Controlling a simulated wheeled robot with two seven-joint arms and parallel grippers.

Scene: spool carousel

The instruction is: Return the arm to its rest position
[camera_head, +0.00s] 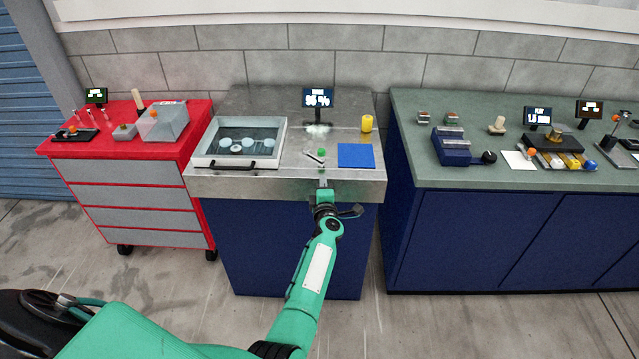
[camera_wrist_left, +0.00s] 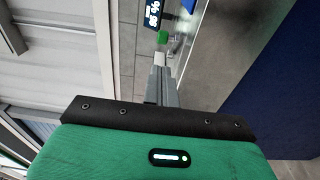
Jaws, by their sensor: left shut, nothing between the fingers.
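My left arm is green and reaches from the lower left to the front edge of the middle workbench (camera_head: 230,185). My left gripper (camera_head: 323,183) is at that front edge, in front of a small green-topped part (camera_head: 321,152) on the steel top. In the left wrist view the grey fingers (camera_wrist_left: 161,60) are together with nothing between them. The green knob (camera_wrist_left: 163,37) shows just beyond them. My right gripper is in neither view.
The steel top holds a clear-lidded case (camera_head: 240,140) with round pieces inside, a blue mat (camera_head: 356,155), a yellow cylinder (camera_head: 367,123) and a small display (camera_head: 318,98). A red cabinet (camera_head: 135,150) stands left, a green-topped bench (camera_head: 480,185) right. The floor in front is clear.

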